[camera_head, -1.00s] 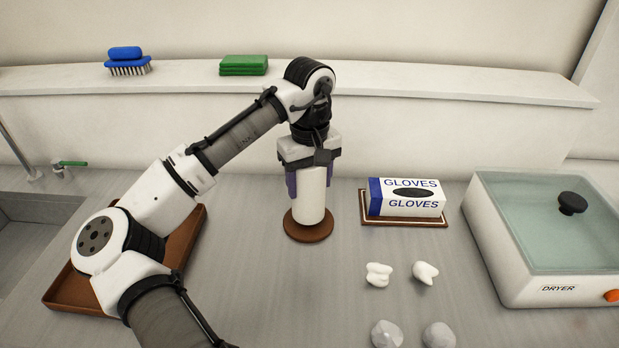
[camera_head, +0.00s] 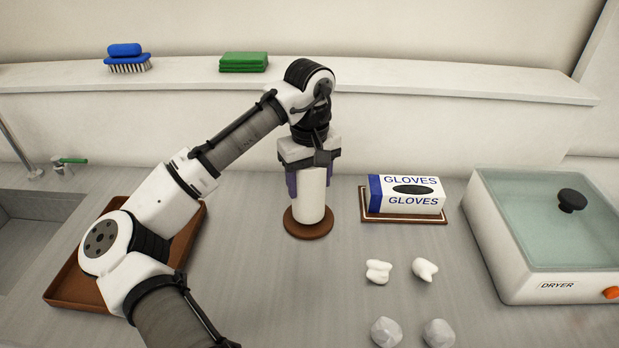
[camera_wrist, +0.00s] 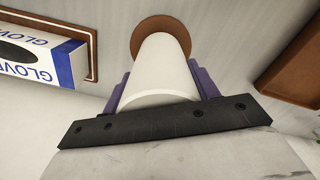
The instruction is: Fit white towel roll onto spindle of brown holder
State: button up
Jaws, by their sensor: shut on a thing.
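The white towel roll (camera_head: 311,196) stands upright over the round base of the brown holder (camera_head: 308,231). My gripper (camera_head: 309,184) is above it with its purple fingers on either side, shut on the upper part of the roll. In the wrist view the roll (camera_wrist: 165,68) runs from between the fingers down to the brown base (camera_wrist: 158,24), and the base shows around its lower end. The spindle is hidden, and I cannot tell whether the roll's lower end touches the base.
A glove box (camera_head: 410,196) on a brown tray stands to the right, with a dryer (camera_head: 540,292) farther right. Crumpled white pieces (camera_head: 378,271) lie in front. A brown tray (camera_head: 65,290) is behind my arm at left. A shelf (camera_head: 400,82) runs along the back.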

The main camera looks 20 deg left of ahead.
jog(key=shift+f, duration=0.4)
jog(key=o, duration=1.2)
jog(key=shift+r, duration=0.15)
